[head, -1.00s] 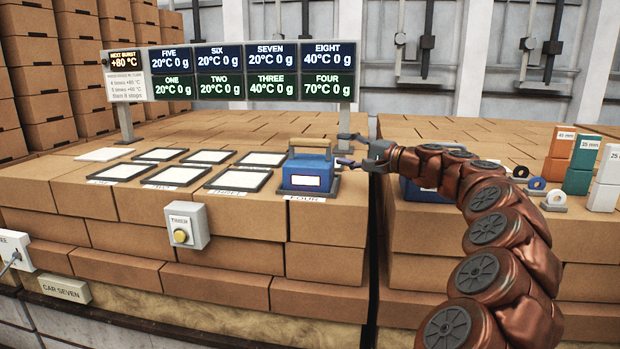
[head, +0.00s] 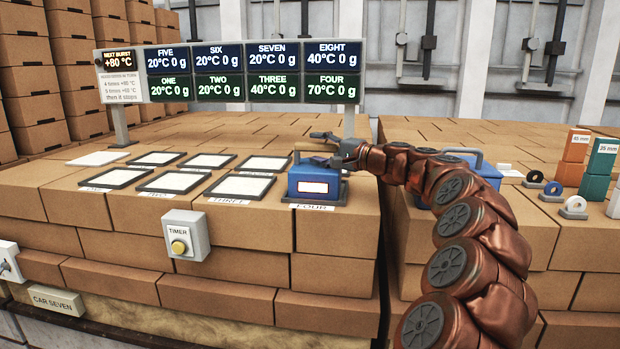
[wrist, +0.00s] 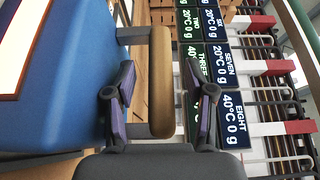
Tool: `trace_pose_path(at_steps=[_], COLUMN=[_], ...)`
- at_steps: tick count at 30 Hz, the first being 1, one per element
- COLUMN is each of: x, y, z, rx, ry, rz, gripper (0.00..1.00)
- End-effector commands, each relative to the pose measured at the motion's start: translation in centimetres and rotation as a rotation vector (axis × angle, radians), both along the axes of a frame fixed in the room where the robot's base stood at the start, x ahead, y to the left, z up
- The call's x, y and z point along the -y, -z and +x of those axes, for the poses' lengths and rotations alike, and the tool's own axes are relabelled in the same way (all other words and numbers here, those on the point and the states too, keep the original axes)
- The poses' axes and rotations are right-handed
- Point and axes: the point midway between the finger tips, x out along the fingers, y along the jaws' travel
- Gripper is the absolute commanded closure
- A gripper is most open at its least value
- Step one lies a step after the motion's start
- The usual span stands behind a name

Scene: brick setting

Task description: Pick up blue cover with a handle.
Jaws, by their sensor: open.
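The blue cover (head: 306,190) sits on the pad marked FOUR at the right end of the near row. It has a white front label and a tan handle on top. My gripper (head: 320,148) is open at the handle, reaching in from the right. In the wrist view the blue cover (wrist: 50,80) fills the left side. The tan handle bar (wrist: 161,85) appears between my two fingers, one on the loop's inner side and one outside. Contact between fingers and handle cannot be told. In the head view my gripper hides part of the handle.
Another blue object with a grey handle (head: 487,172) stands on the right brick stack, partly behind my arm. Several framed pads (head: 240,187) lie left of the cover. A display board (head: 230,72) stands behind. A timer box (head: 186,236) is on the front face. Coloured blocks (head: 596,170) stand far right.

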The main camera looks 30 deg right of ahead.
Motion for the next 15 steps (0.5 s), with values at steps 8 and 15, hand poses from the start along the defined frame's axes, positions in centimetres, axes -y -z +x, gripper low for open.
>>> trace_pose_path(at_steps=[8, 15], x=[-0.49, -0.64], y=[-0.02, -0.04], z=[0.43, 0.47], rx=[0.000, 0.000], ry=[-0.002, -0.004], rz=[0.000, 0.000], gripper=[0.46, 0.65])
